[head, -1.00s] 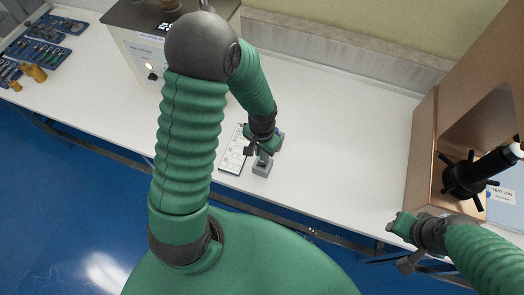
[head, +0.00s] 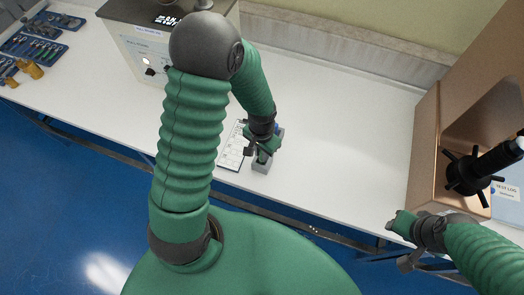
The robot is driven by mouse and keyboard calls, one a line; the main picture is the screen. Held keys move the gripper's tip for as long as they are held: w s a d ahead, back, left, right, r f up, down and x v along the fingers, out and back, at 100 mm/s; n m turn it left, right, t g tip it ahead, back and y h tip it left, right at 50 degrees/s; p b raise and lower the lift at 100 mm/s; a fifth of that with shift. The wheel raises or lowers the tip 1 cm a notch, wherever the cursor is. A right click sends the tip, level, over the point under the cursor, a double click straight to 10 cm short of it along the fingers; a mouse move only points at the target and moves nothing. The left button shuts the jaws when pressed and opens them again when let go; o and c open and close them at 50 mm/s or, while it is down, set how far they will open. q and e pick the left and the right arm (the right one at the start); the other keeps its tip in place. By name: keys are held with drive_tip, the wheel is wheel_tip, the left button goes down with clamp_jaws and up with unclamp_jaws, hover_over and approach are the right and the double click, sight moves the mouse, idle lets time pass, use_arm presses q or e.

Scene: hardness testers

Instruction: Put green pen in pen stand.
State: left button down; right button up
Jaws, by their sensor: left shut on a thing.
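My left gripper (head: 262,150) is over the grey pen stand (head: 262,166) near the front edge of the white bench. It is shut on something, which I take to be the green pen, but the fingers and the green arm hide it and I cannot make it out. The stand is partly covered by the gripper. My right gripper (head: 402,240) is at the lower right, off the bench's front edge. Its fingertips are too small to tell whether they are open or shut.
A clipboard with a paper sheet (head: 233,150) lies left of the stand. A hardness tester (head: 150,52) stands at the back left, and a copper-coloured machine (head: 424,150) at the right. Blue tool trays (head: 35,47) are at the far left. The bench (head: 345,130) between is clear.

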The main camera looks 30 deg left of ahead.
use_arm(q)
drive_tip(key=shift+f+b, duration=0.45)
drive_tip(key=shift+f, duration=0.25)
drive_tip(key=c, duration=1.2)
unclamp_jaws()
drive_tip(key=shift+c, duration=0.2)
drive_tip(key=shift+r, duration=0.1)
wheel_tip(320, 180, up, 16)
drive_tip(key=p, duration=0.1)
drive_tip(key=shift+r, duration=0.25)
drive_tip(key=s+d+f+n+t, duration=0.1)
drive_tip(key=s+d+f+t, duration=0.1)
drive_tip(key=s+d, duration=0.2)
drive_tip(key=shift+d+f+t, duration=0.2)
drive_tip(key=shift+d+t, duration=0.1)
